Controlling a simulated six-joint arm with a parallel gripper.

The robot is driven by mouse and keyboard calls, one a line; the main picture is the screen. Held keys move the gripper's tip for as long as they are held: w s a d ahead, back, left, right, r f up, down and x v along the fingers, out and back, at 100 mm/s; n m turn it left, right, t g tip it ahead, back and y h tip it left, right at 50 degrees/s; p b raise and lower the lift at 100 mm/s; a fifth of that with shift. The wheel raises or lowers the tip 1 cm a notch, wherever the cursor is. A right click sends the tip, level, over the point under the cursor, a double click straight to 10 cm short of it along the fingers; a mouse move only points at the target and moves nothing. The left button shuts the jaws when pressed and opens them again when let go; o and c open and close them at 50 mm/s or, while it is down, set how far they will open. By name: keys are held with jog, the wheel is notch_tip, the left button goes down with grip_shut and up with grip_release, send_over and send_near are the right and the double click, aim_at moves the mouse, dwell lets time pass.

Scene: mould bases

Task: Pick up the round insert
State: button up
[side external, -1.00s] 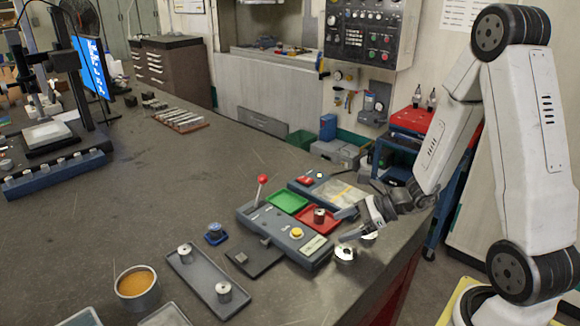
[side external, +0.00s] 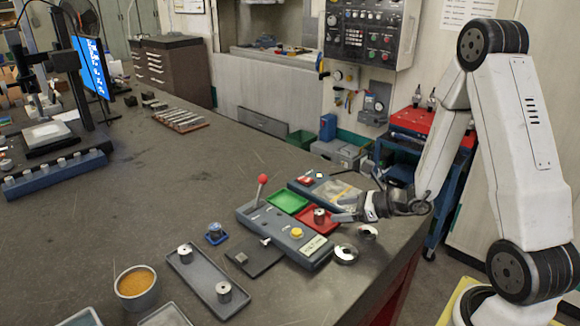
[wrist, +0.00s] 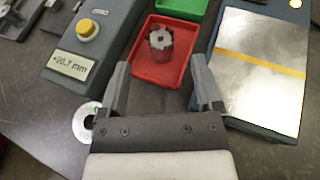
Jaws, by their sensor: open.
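A round metal insert (side external: 319,215) stands upright in a small red tray (side external: 305,226). My gripper (side external: 343,208) is open and empty, just right of the insert in the side view. In the wrist view my gripper (wrist: 160,64) has its two fingers spread, with the tray between and beyond them. I see no contact with the insert. Its underside is hidden.
A grey control box (side external: 285,232) with a red-knobbed lever and a green tray (side external: 287,202) adjoin the red tray. A grey tray (side external: 203,275) holds two cylinders. The table's left side has free room.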

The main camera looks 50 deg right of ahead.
aim_at(322, 212)
jog(key=shift+w+f, duration=0.1)
jog(key=shift+w, duration=0.05)
jog(key=shift+x, duration=2.55)
grip_shut()
